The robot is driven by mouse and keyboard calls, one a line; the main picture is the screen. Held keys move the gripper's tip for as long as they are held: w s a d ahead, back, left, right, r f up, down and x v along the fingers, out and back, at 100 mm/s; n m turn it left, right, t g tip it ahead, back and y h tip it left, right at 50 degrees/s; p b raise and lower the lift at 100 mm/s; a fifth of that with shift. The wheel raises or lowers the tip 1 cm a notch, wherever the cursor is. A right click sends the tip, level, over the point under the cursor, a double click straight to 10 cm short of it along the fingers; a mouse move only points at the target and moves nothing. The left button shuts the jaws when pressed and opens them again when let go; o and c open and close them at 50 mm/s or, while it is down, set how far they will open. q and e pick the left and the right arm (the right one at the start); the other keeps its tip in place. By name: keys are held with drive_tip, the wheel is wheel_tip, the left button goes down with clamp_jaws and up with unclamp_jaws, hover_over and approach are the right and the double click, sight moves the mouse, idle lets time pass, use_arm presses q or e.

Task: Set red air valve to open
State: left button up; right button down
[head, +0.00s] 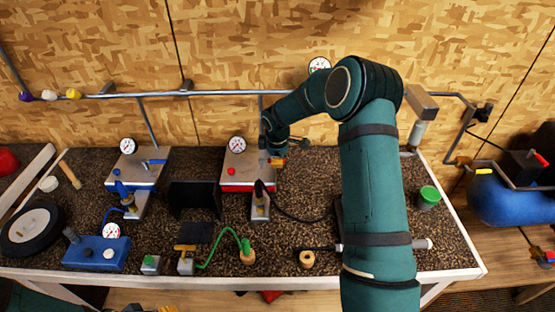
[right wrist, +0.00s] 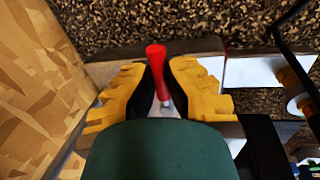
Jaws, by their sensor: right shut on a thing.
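The red air valve's red handle (right wrist: 156,60) shows in the right wrist view, standing between the two yellow fingers of my right gripper (right wrist: 160,85). The fingers are shut on it near its metal lower part. In the head view my right gripper (head: 277,160) is at the right edge of the red-and-white station (head: 240,177); the handle is hidden there by the gripper and arm. Yellow parts of my left gripper (head: 150,308) just show at the bottom edge of the head view, cut off, so its opening cannot be told.
A gauge (head: 237,144) stands on the red station. A blue-and-white station (head: 140,168) with a blue lever is to its left. A dark panel (head: 194,197), a green hose (head: 222,241) and a wheel (head: 30,228) are on the bench. A pipe (head: 220,93) runs along the wall.

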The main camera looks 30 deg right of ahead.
drive_tip(key=m+b, duration=0.1)
drive_tip(key=s+a+m+b, duration=0.1)
drive_tip(key=m, duration=0.1)
drive_tip(key=shift+s+a+f+m+h+b, duration=0.2)
drive_tip(key=shift+f+m+h+b, duration=0.1)
drive_tip(key=shift+b, duration=0.05)
drive_tip(key=shift+s+a+m+g+b, duration=0.2)
drive_tip(key=shift+a+m+g+b, duration=0.2)
drive_tip(key=shift+m, duration=0.6)
drive_tip(key=m, duration=0.1)
drive_tip(key=a+m, duration=0.1)
drive_tip(key=shift+s+a+m+g+b, duration=0.1)
drive_tip(key=shift+s+m+g+b, duration=0.2)
drive_tip(key=shift+b, duration=0.1)
drive_tip(key=shift+a+m, duration=0.45)
drive_tip(key=shift+m, duration=0.55)
drive_tip(key=a+m, duration=0.1)
drive_tip(key=m, duration=0.1)
drive_tip(key=shift+a+m+g, duration=0.15)
drive_tip(key=shift+m+g, duration=0.15)
drive_tip(key=shift+g, duration=0.1)
drive_tip(key=shift+w+a+m+g, duration=0.25)
drive_tip(key=shift+a+m, duration=0.25)
drive_tip(key=shift+m, duration=0.7)
drive_tip(key=shift+w+a+m+g, duration=0.2)
drive_tip(key=shift+a+m, duration=0.25)
drive_tip(key=shift+m, duration=0.75)
drive_tip(key=c, duration=0.9)
unclamp_jaws()
drive_tip(key=shift+w+r, duration=0.1)
